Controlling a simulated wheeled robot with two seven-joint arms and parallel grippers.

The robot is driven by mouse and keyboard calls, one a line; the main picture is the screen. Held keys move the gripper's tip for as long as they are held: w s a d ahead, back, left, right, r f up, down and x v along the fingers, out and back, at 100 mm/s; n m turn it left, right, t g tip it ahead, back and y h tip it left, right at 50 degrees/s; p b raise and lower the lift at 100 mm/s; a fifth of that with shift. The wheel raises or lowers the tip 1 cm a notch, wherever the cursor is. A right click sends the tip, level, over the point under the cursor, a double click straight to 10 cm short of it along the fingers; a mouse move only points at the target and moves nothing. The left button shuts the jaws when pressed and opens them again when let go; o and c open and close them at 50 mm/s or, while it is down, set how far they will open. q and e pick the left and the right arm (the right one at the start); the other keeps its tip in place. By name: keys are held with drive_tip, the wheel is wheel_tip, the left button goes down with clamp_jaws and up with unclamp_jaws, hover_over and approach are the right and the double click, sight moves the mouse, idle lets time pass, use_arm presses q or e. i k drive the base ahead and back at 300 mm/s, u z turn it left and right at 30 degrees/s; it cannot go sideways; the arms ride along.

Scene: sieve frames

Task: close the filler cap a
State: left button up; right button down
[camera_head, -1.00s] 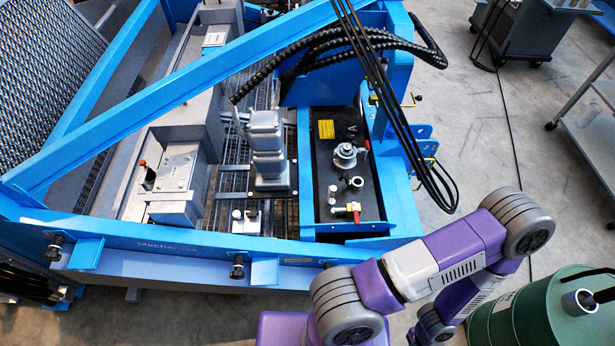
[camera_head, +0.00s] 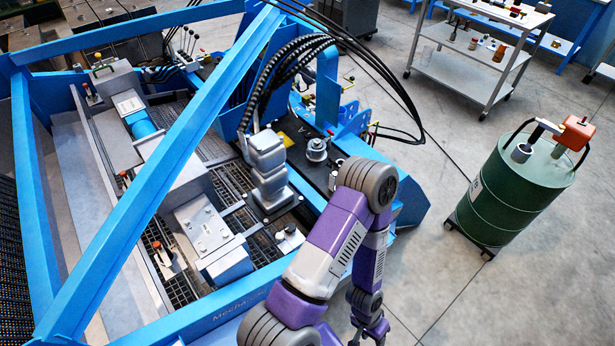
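The black panel (camera_head: 293,124) on the blue machine carries a silvery round filler fitting (camera_head: 316,150), which I take for filler cap a. It is small here, and I cannot tell whether its cap is closed. My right arm comes up from the bottom centre, bends at a grey elbow just right of the fitting and hides the near part of the panel. My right gripper (camera_head: 369,334) hangs at the bottom edge, below and right of the fitting and well apart from it. Its fingers are small and dark, so their opening is unclear. My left gripper is out of view.
A green drum (camera_head: 507,194) with a pump on top stands on the right. A grey trolley (camera_head: 468,66) with small items is at the back right. A blue beam (camera_head: 160,172) crosses the machine, and black hoses (camera_head: 283,75) arch beside the panel. Floor between machine and drum is clear.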

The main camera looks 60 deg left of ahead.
sight(333, 163)
drive_tip(key=u, duration=1.1)
drive_tip(key=k, duration=0.5)
drive_tip(key=z, duration=1.05)
drive_tip(key=i, duration=2.2)
drive_tip(key=u, duration=1.6)
drive_tip(key=i, duration=0.65)
drive_tip(key=u, duration=0.65)
